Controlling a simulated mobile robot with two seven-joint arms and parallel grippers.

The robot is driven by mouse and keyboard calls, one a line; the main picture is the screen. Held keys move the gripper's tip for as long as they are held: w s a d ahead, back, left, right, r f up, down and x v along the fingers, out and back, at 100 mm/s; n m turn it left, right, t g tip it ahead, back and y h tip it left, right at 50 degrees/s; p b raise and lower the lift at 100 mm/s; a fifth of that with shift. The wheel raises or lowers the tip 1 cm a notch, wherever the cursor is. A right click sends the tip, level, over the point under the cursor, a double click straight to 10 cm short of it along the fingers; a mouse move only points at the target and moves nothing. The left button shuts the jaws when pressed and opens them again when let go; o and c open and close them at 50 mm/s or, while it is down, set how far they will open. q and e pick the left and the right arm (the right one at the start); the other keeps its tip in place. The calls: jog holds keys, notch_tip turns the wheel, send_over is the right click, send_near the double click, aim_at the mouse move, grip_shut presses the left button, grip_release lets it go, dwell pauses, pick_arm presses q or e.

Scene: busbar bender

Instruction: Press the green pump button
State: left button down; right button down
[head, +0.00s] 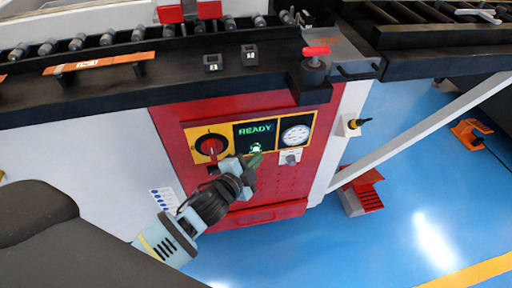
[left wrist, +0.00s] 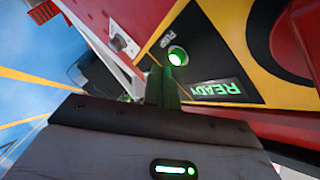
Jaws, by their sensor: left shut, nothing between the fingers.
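The green pump button (head: 256,148) is lit and sits below the READY display (head: 255,130) on the yellow-edged control panel of the red cabinet. In the left wrist view the button (left wrist: 177,56) glows green with a pale centre, next to a PUMP label. My left gripper (head: 256,160) is shut and empty, its fingertips just below the button in the head view. In the left wrist view the shut fingers (left wrist: 162,84) point toward the panel beside the button. I cannot tell whether they touch it. My right gripper is not in view.
A red rotary knob (head: 210,146) is left of the display and a round gauge (head: 295,135) is right of it. A small switch (head: 291,158) sits below the gauge. A red-handled lever (head: 316,52) stands on the machine top above.

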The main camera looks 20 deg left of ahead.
pick_arm(q)
jog(key=s+d, duration=0.1)
jog(key=s, duration=0.1)
jog(key=s+d+p, duration=0.1)
jog(key=s+d, duration=0.1)
dwell(0.7)
jog(key=shift+a, duration=0.1)
dwell(0.5)
